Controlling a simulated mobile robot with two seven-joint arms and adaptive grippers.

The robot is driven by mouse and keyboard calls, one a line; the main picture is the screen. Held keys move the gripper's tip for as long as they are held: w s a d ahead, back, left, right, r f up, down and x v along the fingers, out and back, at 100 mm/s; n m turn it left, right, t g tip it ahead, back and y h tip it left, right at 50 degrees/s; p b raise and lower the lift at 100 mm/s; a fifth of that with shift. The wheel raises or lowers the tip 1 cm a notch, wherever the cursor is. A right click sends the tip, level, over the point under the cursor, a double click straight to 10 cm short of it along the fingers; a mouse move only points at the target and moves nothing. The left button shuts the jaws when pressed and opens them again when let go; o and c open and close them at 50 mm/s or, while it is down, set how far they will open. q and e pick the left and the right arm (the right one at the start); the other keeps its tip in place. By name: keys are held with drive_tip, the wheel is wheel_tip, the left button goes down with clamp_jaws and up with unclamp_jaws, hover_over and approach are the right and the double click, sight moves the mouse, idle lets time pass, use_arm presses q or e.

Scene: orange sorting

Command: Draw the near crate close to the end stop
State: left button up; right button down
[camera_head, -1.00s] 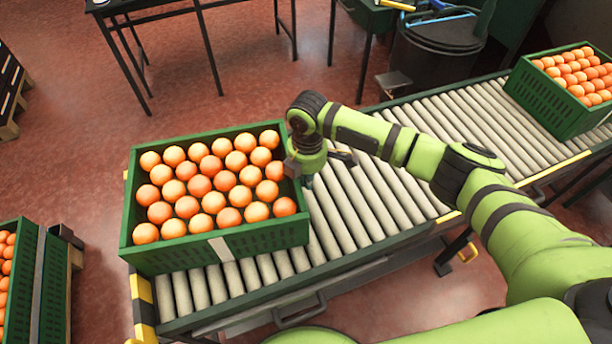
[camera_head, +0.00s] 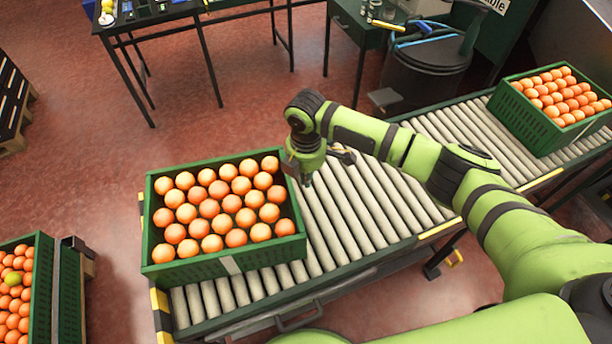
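The near crate (camera_head: 215,268) is green, full of oranges, and sits at the left end of the roller conveyor (camera_head: 375,215). A black-and-yellow striped end stop (camera_head: 161,311) shows at that end, by the crate's near left corner. The crate hides most of this end, so I cannot tell whether the two touch. My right gripper (camera_head: 306,178) points down at the crate's right wall, near its far half. Contact with the wall and the finger opening are unclear. My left gripper is not in view.
A second full crate (camera_head: 535,128) stands at the conveyor's far right. Bare rollers lie between the crates. Another orange-filled crate (camera_head: 42,290) is at the lower left, off the conveyor. A dark bin (camera_head: 425,75) and a black-legged table (camera_head: 205,65) stand behind.

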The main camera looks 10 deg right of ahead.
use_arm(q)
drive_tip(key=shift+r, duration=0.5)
use_arm(e)
drive_tip(key=shift+r, duration=0.45)
